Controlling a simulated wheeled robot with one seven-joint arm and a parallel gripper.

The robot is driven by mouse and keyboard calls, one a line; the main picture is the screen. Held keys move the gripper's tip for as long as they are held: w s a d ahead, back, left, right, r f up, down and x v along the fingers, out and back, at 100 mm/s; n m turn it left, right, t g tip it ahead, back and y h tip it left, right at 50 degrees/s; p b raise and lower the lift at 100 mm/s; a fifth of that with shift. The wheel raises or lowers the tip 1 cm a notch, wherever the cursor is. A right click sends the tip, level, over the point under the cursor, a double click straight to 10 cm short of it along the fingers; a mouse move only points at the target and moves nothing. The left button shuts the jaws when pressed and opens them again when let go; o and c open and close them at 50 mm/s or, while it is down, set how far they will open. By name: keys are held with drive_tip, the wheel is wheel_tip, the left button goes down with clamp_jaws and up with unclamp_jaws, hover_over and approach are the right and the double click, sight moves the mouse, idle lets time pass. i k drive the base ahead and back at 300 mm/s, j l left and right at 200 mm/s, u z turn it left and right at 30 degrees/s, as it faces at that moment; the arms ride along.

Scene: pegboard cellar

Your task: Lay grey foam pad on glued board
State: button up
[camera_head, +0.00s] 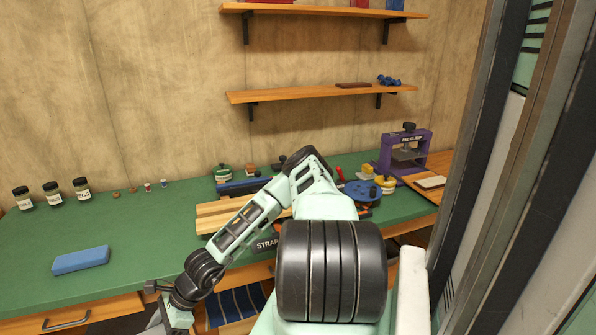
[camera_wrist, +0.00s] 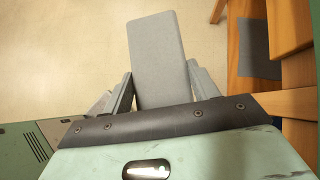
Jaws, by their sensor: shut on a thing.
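The grey foam pad (camera_wrist: 157,48) is a flat rectangle in the wrist view, held between the two fingers of my gripper (camera_wrist: 160,72). It sticks out past the fingertips, over a pale floor, apart from any surface. In the head view my wrist is low at the left, in front of the bench's front edge; the fingers and pad are mostly cut off or hidden there. A small brown board with a pale top (camera_head: 430,182) lies on the wooden surface at the right, beside the purple press marked PAD CLAMP (camera_head: 406,150). It looks like the glued board, but glue cannot be made out.
The green bench (camera_head: 130,235) carries a blue block (camera_head: 80,260), several labelled jars (camera_head: 52,194) and striped wooden strips (camera_head: 215,217). A blue round holder (camera_head: 362,191) stands near the press. A drawer (camera_head: 235,303) is open below. Orange-brown woodwork (camera_wrist: 290,25) is right in the wrist view.

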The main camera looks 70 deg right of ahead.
sight(434, 181)
drive_tip(key=k+z, duration=0.15)
drive_tip(key=z, duration=1.1)
drive_tip(key=l+z, duration=0.2)
drive_tip(key=z, duration=0.2)
drive_tip(key=l+z, duration=0.15)
drive_tip(key=z, duration=0.2)
drive_tip(key=i+l+z, duration=0.1)
drive_tip(key=z, duration=0.3)
drive_tip(key=l+z, duration=0.2)
drive_tip(key=z, duration=0.15)
drive_tip(key=i+l, duration=0.65)
drive_tip(key=l, duration=0.15)
